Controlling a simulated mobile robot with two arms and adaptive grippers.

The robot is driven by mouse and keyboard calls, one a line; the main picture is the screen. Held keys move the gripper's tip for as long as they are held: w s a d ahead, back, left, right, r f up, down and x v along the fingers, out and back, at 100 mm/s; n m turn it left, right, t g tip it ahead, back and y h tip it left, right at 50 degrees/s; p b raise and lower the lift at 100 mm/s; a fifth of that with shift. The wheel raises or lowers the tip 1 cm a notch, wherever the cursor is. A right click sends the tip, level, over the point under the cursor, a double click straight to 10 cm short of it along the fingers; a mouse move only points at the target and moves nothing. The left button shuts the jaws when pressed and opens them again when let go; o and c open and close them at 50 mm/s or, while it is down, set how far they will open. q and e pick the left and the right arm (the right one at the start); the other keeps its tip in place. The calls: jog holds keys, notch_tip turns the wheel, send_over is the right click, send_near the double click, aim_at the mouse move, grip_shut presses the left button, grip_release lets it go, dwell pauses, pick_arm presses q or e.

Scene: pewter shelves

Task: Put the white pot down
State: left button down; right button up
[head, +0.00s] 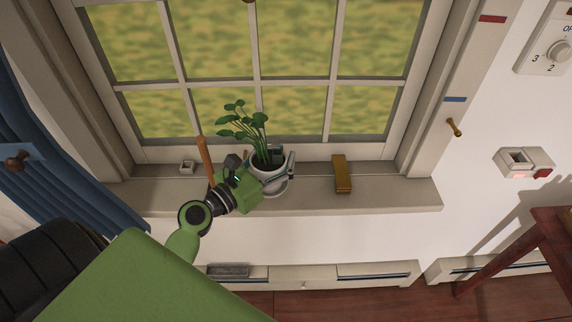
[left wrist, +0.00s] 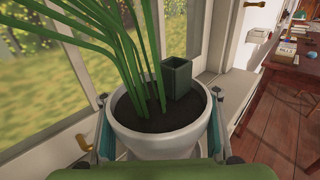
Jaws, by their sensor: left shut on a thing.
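The white pot (head: 268,172) holds dark soil and a leafy green plant (head: 247,122). It is at the window sill (head: 390,192), over a pale round saucer-like rim (head: 280,191); I cannot tell whether it touches it. My left gripper (head: 266,177) is shut on the pot, with a finger on either side. In the left wrist view the pot (left wrist: 160,143) fills the middle, upright between the fingers (left wrist: 162,125). My gripper and arm hide part of its near side. My right gripper is not in view.
A dark green square container (left wrist: 176,77) shows behind the stems. A blue curtain (head: 75,165) hangs left.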

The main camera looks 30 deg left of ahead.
pick_arm(q)
jog(key=shift+w+a+f+b, duration=0.15)
jog(key=shift+w+f+b, duration=0.25)
jog(key=shift+f, duration=0.65)
jog(key=shift+w+a+f+b, duration=0.2)
jog(key=shift+w+f, duration=0.35)
jog(key=shift+f, duration=0.5)
jog(key=shift+w+a+f+b, duration=0.1)
jog(key=shift+w+f+b, duration=0.3)
jog(key=shift+f, duration=0.65)
jog(key=shift+f, duration=0.2)
jog(key=c, duration=0.8)
grip_release()
